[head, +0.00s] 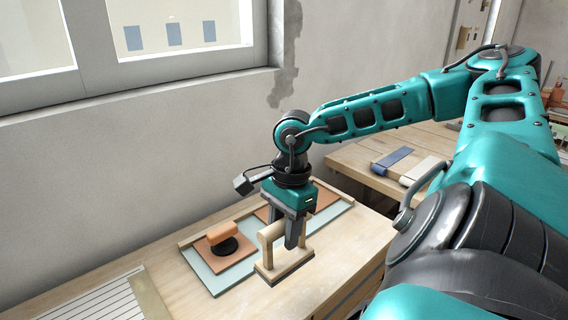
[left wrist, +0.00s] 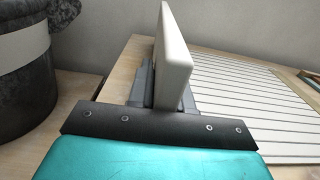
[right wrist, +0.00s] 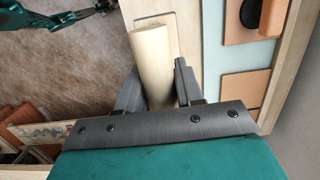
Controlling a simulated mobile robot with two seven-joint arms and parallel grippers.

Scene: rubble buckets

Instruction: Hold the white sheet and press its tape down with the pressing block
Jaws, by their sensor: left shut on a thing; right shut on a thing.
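The pressing block is pale wood with a raised handle and a flat dark-edged base (head: 284,268). My right gripper (head: 296,236) is shut on its handle, which also shows between the fingers in the right wrist view (right wrist: 150,62). The base is at or just above the table; I cannot tell if it touches. A white ribbed sheet (head: 88,303) lies flat at the lower left of the head view, with a tan strip (head: 151,296) along its right side. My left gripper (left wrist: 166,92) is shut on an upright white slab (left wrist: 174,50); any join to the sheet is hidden.
A pale green board (head: 204,268) with terracotta tiles lies behind the block, and an orange-handled tool (head: 222,239) stands on it. A second table (head: 356,163) holds blue and cream items. A dark bucket (left wrist: 38,75) stands left in the left wrist view.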

